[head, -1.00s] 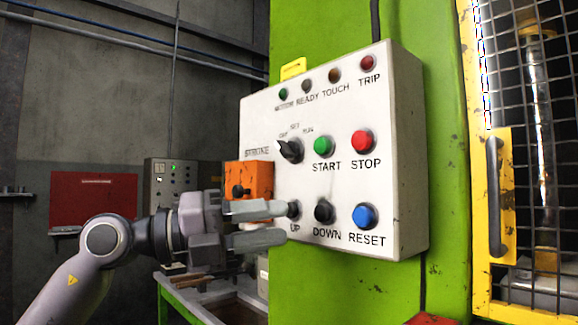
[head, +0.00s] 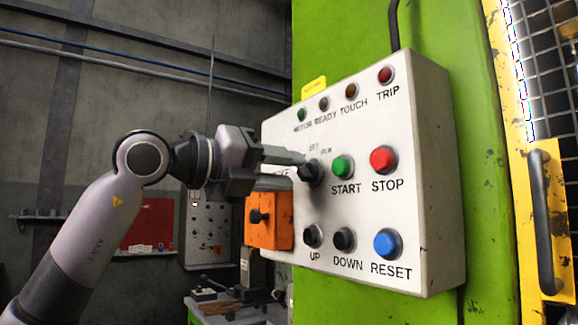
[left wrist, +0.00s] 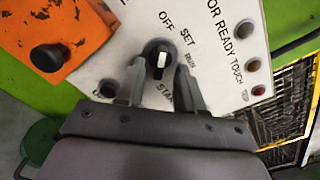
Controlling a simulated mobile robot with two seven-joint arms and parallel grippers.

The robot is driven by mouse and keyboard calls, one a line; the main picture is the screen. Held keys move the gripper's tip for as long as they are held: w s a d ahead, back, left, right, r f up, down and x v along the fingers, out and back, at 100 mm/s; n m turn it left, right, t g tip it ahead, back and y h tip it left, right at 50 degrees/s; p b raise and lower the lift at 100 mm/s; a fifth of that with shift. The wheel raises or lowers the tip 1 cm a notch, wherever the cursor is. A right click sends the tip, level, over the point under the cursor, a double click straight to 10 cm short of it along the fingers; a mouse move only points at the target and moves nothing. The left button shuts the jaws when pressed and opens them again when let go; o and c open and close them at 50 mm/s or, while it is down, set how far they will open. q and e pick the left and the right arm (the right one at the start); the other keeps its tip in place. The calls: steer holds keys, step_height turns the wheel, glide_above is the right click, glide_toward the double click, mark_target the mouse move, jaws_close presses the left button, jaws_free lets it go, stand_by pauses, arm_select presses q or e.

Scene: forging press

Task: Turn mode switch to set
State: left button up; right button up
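The mode switch (head: 311,173) is a black rotary knob on the white control panel (head: 375,265), left of the green START button. In the left wrist view the switch (left wrist: 158,60) has a white pointer line, with OFF, SET and RUN printed around it. I cannot tell for sure which label the pointer faces. My left gripper (head: 297,170) is at the switch, pointing at the panel. In the left wrist view its two fingers (left wrist: 160,88) are apart, with tips just short of or beside the knob; contact is unclear. My right gripper is not in view.
The red STOP (head: 383,160), green START (head: 342,167), blue RESET (head: 387,243), black UP (head: 313,236) and DOWN (head: 344,239) buttons are close by. An orange box (head: 268,222) with a black knob sits left of the panel. A yellow-framed mesh guard stands right.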

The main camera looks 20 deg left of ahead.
arm_select(q)
steer(key=shift+w+d, duration=0.45)
steer(key=shift+w, duration=0.05)
jaws_close()
